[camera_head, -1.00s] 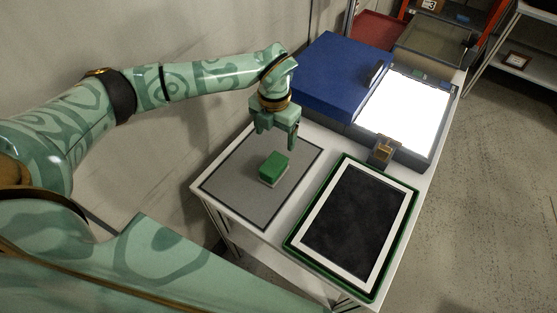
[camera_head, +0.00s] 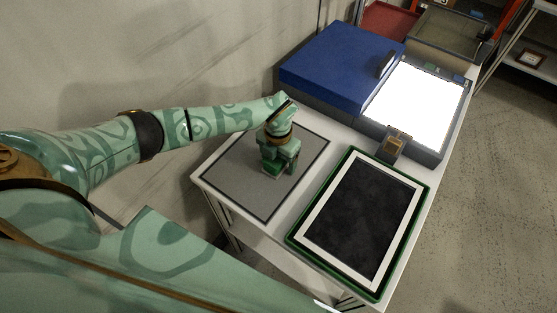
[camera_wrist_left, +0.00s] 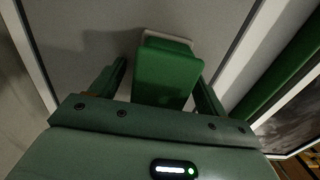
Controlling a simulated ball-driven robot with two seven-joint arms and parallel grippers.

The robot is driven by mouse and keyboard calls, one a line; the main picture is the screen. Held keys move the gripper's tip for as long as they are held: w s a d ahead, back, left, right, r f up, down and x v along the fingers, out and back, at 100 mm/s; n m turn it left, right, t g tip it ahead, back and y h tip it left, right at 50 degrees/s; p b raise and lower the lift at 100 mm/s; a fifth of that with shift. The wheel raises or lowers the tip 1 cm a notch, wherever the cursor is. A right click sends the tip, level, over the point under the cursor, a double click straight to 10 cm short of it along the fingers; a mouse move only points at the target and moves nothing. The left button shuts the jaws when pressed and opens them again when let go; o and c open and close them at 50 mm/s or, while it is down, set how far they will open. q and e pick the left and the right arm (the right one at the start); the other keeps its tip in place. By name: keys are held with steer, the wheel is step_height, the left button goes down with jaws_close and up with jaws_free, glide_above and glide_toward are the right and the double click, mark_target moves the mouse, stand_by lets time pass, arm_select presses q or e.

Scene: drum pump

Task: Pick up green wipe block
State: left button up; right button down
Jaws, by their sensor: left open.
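The green wipe block (camera_wrist_left: 166,75) stands on the grey mat (camera_head: 238,176) on the white table. It has a pale base layer. In the head view my left gripper (camera_head: 280,168) is down over the block (camera_head: 273,171) and hides most of it. In the left wrist view my left gripper (camera_wrist_left: 162,90) is open, with one finger on each side of the block and small gaps beside it. My right gripper is in neither view now.
A green-rimmed frame with a dark panel (camera_head: 358,220) lies to the right of the mat. Behind are a blue box (camera_head: 340,62), a lit white panel (camera_head: 418,103) and a small brown-topped object (camera_head: 393,145).

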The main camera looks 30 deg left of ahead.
arm_select(q)
steer(key=c, duration=1.2)
steer(key=shift+r, duration=0.15)
steer(key=shift+w+r, duration=0.1)
steer(key=shift+r, duration=0.2)
step_height(320, 180, up, 2)
steer(key=shift+r+p, duration=0.2)
steer(key=shift+p, duration=0.35)
steer(key=s+d+r, duration=0.1)
steer(key=d+r, duration=0.2)
steer(key=d, duration=0.1)
steer(key=s+d+r+p, duration=0.1)
steer(key=d+r, duration=0.2)
steer(key=d, duration=0.2)
steer(key=s+d+r+p, duration=0.1)
steer(key=d+r, duration=0.3)
steer(key=shift+s+d, duration=0.25)
steer(key=shift+d, duration=0.05)
